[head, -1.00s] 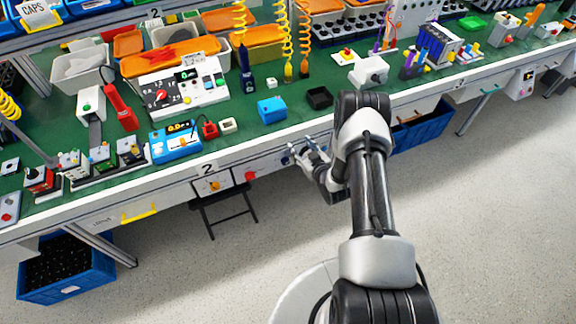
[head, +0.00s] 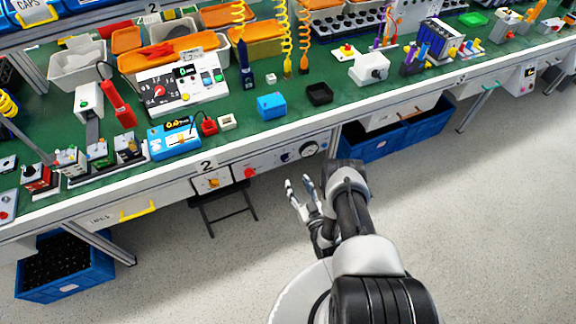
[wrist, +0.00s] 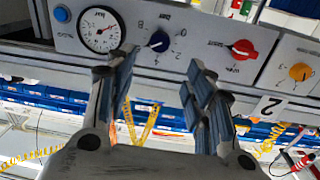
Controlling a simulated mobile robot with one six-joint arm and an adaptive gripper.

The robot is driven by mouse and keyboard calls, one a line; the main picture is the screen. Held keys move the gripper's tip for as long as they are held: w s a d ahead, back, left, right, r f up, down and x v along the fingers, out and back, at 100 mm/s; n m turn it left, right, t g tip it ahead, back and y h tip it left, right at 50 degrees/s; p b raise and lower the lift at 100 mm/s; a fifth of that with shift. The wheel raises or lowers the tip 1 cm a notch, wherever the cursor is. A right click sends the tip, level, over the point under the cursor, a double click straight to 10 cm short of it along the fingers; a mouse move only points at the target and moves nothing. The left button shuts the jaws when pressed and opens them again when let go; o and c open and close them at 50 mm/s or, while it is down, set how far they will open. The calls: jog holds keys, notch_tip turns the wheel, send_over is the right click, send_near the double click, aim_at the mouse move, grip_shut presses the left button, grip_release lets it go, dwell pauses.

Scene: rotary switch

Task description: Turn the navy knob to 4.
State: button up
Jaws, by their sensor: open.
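The navy knob (head: 286,156) is on the grey front panel (head: 268,164) under the bench edge, between the gauge and a red knob. In the wrist view, which is upside down, the navy knob (wrist: 159,41) shows between and beyond my fingertips, with a printed number scale around it. I cannot clearly tell which number its pointer faces. My gripper (head: 298,182) is in front of and below the panel, open and empty, apart from the knob. Its spread fingers also show in the wrist view (wrist: 163,62).
A folding stool (head: 225,205) stands under the bench left of my gripper. A blue bin (head: 375,142) is to the right. The floor in front is clear.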

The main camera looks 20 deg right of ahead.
aim_at(286, 160)
jog(key=w+b, duration=0.3)
jog(key=w, duration=0.7)
jog(key=shift+w+a, duration=0.15)
jog(key=shift+w, duration=0.25)
jog(key=shift+c, duration=0.5)
jog(key=c, duration=1)
